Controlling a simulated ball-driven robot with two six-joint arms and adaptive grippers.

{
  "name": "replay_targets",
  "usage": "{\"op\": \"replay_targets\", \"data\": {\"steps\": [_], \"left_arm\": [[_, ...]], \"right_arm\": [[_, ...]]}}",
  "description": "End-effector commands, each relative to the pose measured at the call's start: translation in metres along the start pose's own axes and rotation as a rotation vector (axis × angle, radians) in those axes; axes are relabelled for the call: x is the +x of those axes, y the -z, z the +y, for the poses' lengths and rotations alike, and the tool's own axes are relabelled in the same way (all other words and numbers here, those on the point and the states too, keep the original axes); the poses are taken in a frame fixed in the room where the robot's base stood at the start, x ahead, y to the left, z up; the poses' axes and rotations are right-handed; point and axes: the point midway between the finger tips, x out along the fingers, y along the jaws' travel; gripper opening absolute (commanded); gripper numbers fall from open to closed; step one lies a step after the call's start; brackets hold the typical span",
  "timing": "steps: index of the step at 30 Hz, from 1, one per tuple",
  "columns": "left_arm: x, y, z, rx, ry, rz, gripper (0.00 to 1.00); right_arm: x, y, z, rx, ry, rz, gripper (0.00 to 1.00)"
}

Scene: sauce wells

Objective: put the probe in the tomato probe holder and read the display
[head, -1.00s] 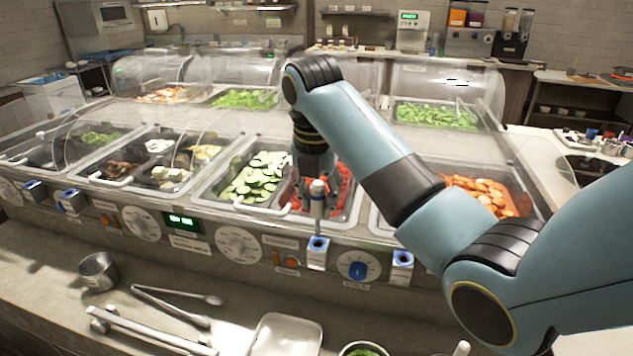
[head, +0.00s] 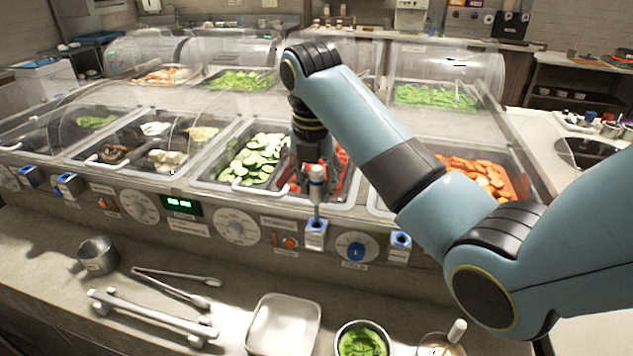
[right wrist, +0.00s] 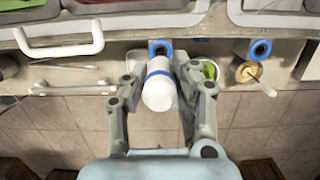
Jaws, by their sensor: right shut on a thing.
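The probe (head: 317,187) has a white handle with a blue band and a thin stem pointing down. My right gripper (head: 316,168) is shut on its handle; the right wrist view also shows the white handle (right wrist: 158,92) between the fingers. Below it is the blue-and-white probe holder (head: 316,236) on the counter front, in front of the red tomato bin (head: 343,186). The stem reaches down to the holder's top; I cannot tell how far inside it is. The display (head: 181,205) glows green, its digits too small to read. My left gripper is not in view.
Dials and other blue holders (head: 400,243) line the counter front. On the lower shelf lie tongs (head: 180,285), a metal cup (head: 98,255), a white tray (head: 285,325) and a bowl of greens (head: 362,342). Clear curved guards stand over the bins.

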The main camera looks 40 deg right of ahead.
Motion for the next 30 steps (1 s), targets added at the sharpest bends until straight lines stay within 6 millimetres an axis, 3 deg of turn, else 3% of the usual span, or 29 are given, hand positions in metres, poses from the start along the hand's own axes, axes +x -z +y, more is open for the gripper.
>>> {"op": "replay_targets", "data": {"steps": [30], "left_arm": [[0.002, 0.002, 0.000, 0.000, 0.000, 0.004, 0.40]], "right_arm": [[0.016, 0.003, 0.000, 0.000, 0.001, 0.001, 0.00]]}}
